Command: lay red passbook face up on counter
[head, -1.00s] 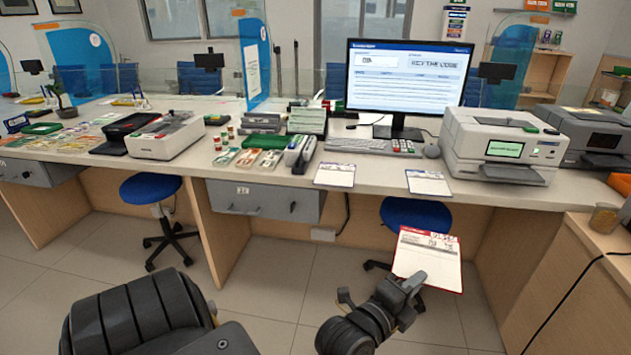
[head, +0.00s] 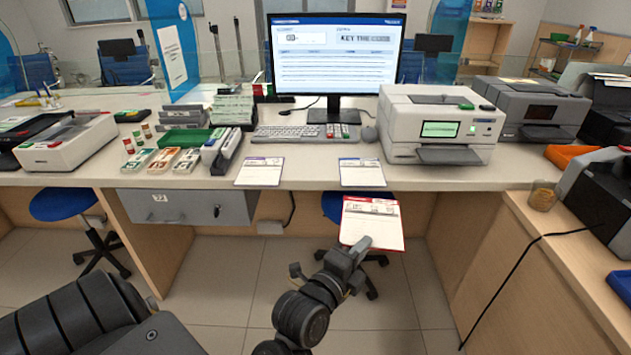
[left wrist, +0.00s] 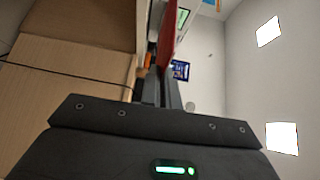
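The red passbook (head: 372,222) shows a white printed page with a red heading and red edges towards the head camera. It is in the air in front of the counter, below its front edge. My left gripper (head: 357,246) is shut on its near edge. In the left wrist view the passbook (left wrist: 169,38) is a thin red sheet between the fingers (left wrist: 161,88). The counter (head: 310,172) runs across the head view, with a bare strip along its front. My right gripper is not in view.
Two printed slips (head: 260,171) (head: 362,172) lie at the counter's front edge. A keyboard (head: 298,133), monitor (head: 335,60) and white printer (head: 437,125) stand behind. Several small banknote bundles (head: 160,160) lie left. A blue stool (head: 333,205) is under the counter, and a wooden side desk (head: 560,240) is at right.

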